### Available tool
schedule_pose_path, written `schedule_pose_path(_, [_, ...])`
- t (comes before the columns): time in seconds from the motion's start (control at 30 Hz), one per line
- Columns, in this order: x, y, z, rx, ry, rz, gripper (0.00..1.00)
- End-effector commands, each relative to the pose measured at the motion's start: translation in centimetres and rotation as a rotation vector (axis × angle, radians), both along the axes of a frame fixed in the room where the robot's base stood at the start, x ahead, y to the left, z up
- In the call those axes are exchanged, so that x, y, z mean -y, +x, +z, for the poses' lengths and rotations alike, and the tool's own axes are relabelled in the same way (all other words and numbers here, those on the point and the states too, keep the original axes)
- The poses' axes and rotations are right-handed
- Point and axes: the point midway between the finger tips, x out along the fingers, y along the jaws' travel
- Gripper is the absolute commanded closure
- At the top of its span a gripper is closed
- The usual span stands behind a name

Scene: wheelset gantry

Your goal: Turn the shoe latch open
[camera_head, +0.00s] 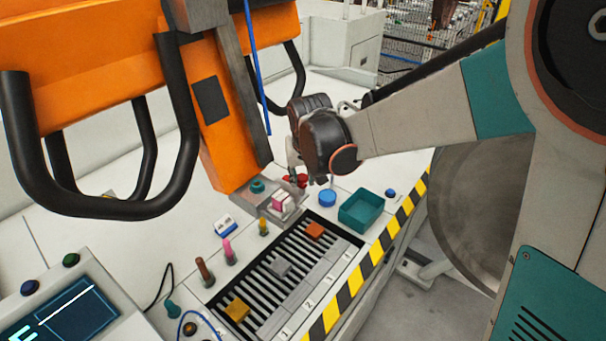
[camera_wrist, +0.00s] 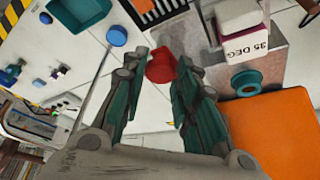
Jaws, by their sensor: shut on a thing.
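The red knob (camera_wrist: 160,66), which I take to be the shoe latch, is between the fingertips of my gripper (camera_wrist: 163,62) in the wrist view. My gripper is shut on it. In the head view, my gripper (camera_head: 307,178) reaches down to the white worktop beside the foot of the orange arm, and only bits of red show around its fingers. The fingers hide part of the knob, so I cannot tell its turn angle. A metal block beside it holds a pink and white piece marked "35 DEG" (camera_wrist: 242,24), also in the head view (camera_head: 281,202).
A teal knob (camera_head: 258,186) sits at the foot of the orange arm (camera_head: 225,120). A blue button (camera_head: 327,198) and a teal tray (camera_head: 344,219) are close right of my gripper. A slotted rack (camera_head: 290,287) lies in front. Black handles (camera_head: 185,130) hang at left.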

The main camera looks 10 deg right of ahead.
Motion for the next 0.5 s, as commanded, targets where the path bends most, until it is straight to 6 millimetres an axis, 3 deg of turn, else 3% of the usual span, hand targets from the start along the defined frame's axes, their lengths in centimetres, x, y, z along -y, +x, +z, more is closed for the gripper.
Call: schedule_pose_path(0.5, [-0.1,0.0,0.0,-0.001,0.0,-0.061,0.96])
